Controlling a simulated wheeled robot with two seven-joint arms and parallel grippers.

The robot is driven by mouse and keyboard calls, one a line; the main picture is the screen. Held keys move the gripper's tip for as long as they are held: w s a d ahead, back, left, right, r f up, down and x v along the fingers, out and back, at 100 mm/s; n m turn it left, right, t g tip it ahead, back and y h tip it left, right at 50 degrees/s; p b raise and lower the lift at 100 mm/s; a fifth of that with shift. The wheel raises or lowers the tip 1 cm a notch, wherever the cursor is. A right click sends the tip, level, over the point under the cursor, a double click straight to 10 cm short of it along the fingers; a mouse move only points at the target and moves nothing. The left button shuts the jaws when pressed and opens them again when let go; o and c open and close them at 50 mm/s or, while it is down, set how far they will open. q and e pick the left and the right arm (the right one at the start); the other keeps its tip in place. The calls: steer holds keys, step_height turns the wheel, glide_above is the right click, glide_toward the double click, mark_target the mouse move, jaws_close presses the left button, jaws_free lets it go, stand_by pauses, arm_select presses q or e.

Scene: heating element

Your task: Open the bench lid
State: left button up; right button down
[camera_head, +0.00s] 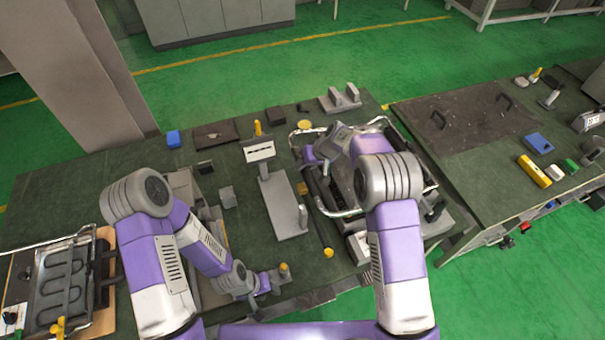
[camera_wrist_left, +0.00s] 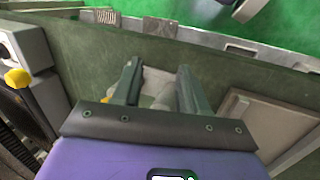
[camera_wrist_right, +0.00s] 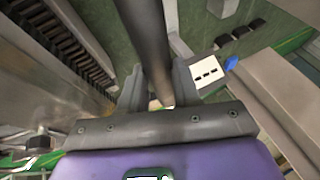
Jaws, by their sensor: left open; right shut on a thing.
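A dark ribbed unit with a bright metal rail (camera_head: 428,171) sits on the green bench top (camera_head: 75,185), partly hidden behind my right arm. I cannot tell for certain which part is the bench lid. My right gripper (camera_head: 325,152) is at this unit's upper left. In the right wrist view, its jaws (camera_wrist_right: 158,80) are shut on a thick dark bar (camera_wrist_right: 148,35). My left gripper (camera_head: 272,284) is low over the bench's front edge. In the left wrist view, its jaws (camera_wrist_left: 157,75) are open, with a pale grey part between or beyond them.
A grey stand with a white label plate (camera_head: 260,151) is left of the unit. A rack of dark loops (camera_head: 62,285) lies at far left. A second bench at right has a dark panel with two handles (camera_head: 470,120) and a yellow block (camera_head: 534,171). Green floor lies beyond.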

steer(key=w+d+r+y+p, duration=0.1)
steer(key=d+r, duration=0.3)
steer(key=r, duration=0.5)
steer(key=w+d+r+y+p, duration=0.2)
steer(key=d+r+p, duration=0.2)
steer(key=r, duration=0.4)
steer(key=shift+d+r+m+g+p, duration=0.3)
steer(key=shift+d+r+m+p, duration=0.05)
steer(key=shift+d+r+m, duration=0.1)
steer(key=c, duration=1.1)
jaws_free()
steer(key=o, duration=0.3)
steer(key=shift+f, duration=0.15)
steer(key=shift+s, duration=0.1)
